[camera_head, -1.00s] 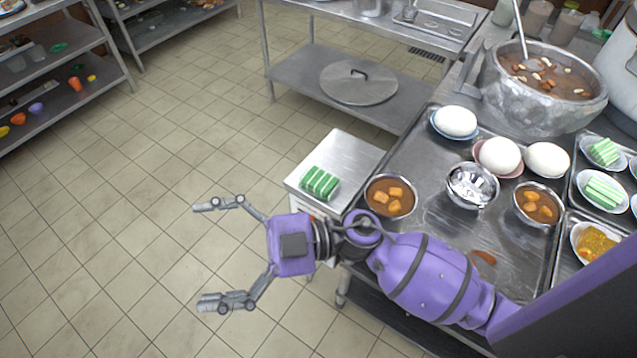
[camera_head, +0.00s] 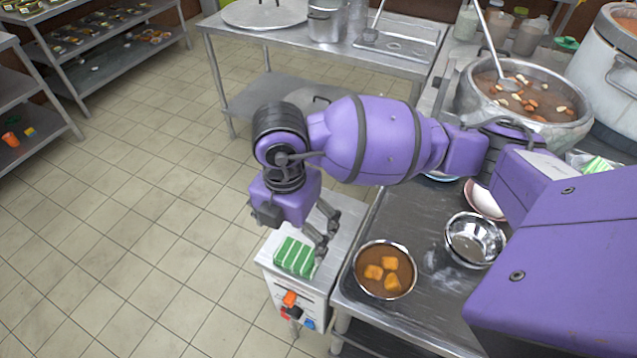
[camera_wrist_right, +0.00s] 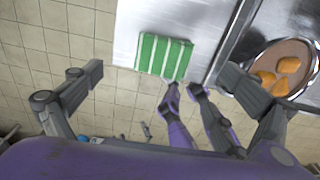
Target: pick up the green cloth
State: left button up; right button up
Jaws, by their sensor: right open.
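The green cloth (camera_head: 295,257), folded with pale stripes, lies flat on top of a small metal box (camera_head: 338,240) beside the counter. In the right wrist view the cloth (camera_wrist_right: 163,57) shows at the upper middle, between the spread fingers. My right gripper (camera_head: 322,236) points down just above the box, close to the cloth's right edge in the head view. It is open and empty. One of its fingers is mostly hidden in the head view. Its fingers stand wide apart in the right wrist view (camera_wrist_right: 160,82). My left gripper does not show.
A bowl of brown stew (camera_head: 385,269) and an empty metal bowl (camera_head: 474,240) stand on the metal counter right of the box. A large stockpot (camera_head: 524,100) with a ladle stands behind. Tiled floor (camera_head: 150,250) left of the box is clear.

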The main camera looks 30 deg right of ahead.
aim_at(297, 254)
jog(key=f, duration=0.2)
jog(key=shift+s+f, duration=0.3)
jog(key=shift+s, duration=0.05)
notch_tip(297, 254, down, 4)
jog(key=shift+d+r, duration=0.15)
jog(key=shift+f, duration=0.5)
jog(key=c, duration=1)
jog(key=shift+c, duration=1.2)
jog(key=shift+r, duration=0.6)
notch_tip(297, 254, up, 3)
jog(key=shift+s+f, duration=0.15)
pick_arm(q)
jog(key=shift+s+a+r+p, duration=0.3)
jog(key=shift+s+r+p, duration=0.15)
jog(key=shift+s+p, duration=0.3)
pick_arm(e)
jog(key=s+a+r, duration=0.5)
jog(key=s+r, duration=0.4)
jog(key=s, duration=0.3)
jog(key=shift+s+a, duration=0.15)
jog(key=shift+s, duration=0.15)
